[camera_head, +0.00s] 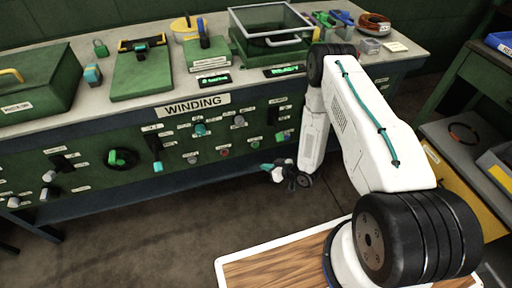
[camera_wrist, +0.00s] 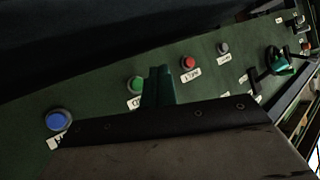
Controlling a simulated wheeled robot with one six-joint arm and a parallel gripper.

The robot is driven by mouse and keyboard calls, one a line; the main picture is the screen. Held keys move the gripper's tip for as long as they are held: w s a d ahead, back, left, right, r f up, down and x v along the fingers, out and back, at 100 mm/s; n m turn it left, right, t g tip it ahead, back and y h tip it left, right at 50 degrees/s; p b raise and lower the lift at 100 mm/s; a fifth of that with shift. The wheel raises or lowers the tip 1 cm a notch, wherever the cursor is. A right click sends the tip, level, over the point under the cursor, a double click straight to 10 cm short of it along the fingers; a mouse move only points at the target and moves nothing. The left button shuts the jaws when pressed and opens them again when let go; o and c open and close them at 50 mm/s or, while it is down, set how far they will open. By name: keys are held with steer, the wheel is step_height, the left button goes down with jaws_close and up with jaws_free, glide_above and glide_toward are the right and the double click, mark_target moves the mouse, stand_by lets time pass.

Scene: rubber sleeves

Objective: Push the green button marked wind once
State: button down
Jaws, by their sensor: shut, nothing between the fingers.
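A green button (camera_wrist: 136,84) in a pale ring is on the dark green panel in the wrist view. Its label is partly covered by my gripper, so I cannot read the word. The button also shows small in the head view (camera_head: 255,140), right of the red button. My gripper (camera_wrist: 161,72) is shut and empty, with its teal fingers just right of the green button in the wrist view. I cannot tell whether they touch the panel. In the head view my gripper (camera_head: 266,167) is low in front of the panel, below the green button.
The panel also carries a red button (camera_wrist: 188,62), a blue button (camera_wrist: 58,120), a grey button (camera_wrist: 223,47) and a dark green handwheel (camera_wrist: 279,60). In the head view a sign reading WINDING (camera_head: 196,105) is above them. The floor (camera_head: 150,230) before the bench is clear.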

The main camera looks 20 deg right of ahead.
mark_target(256, 145)
steer(key=shift+w, duration=0.1)
steer(key=w, duration=0.8)
steer(key=shift+w, duration=0.3)
steer(key=shift+w, duration=0.1)
stand_by(1.9)
steer(key=shift+w, duration=0.3)
